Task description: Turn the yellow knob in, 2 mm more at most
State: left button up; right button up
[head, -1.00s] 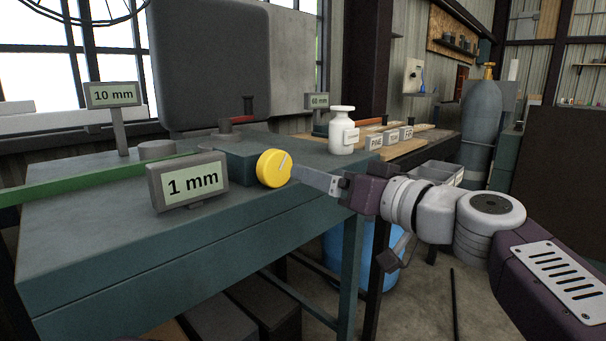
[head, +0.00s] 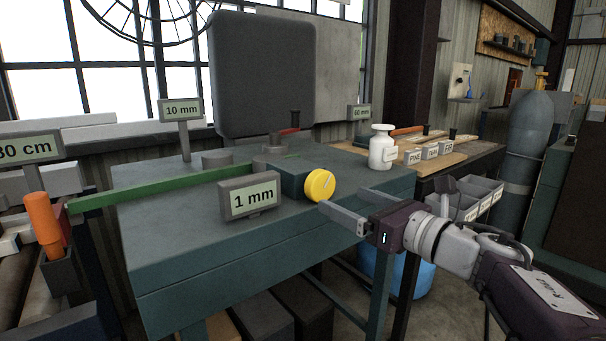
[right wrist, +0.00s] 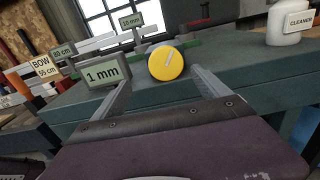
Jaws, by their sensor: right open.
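The yellow knob (head: 320,186) is a round disc with a pale line mark slanting up to the right. It sits on the front of a dark teal block (head: 287,180) on the bench. My right gripper (head: 340,205) is open and empty, just below and to the right of the knob. In the right wrist view the knob (right wrist: 166,64) shows between and beyond the two spread fingers (right wrist: 160,80); I cannot tell the exact gap. A grey sign (head: 250,197) left of the knob reads "1 mm". My left gripper is not in view.
A long green bar (head: 150,187) lies across the bench (head: 190,240). A white bottle (head: 382,150) stands behind and right of the knob. A "10 mm" sign (head: 181,110) stands farther back. Blocks labelled PINE and FIR stand at right.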

aim_at(325, 186)
jog(key=x, duration=0.3)
jog(key=b+x, duration=0.1)
jog(key=x, duration=0.2)
jog(key=d+x, duration=0.1)
jog(key=x, duration=0.1)
jog(key=shift+w+a+b, duration=0.25)
jog(key=shift+w+b, duration=0.15)
jog(key=shift+w, duration=0.3)
jog(key=c, duration=1.4)
jog(key=shift+r+m+p, duration=0.25)
jog(key=shift+m+p, duration=0.35)
jog(key=shift+m, duration=0.6)
jog(key=shift+m+p, duration=0.3)
jog(key=shift+m, duration=0.4)
jog(key=shift+f+m, duration=0.2)
jog(key=shift+m, duration=0.3)
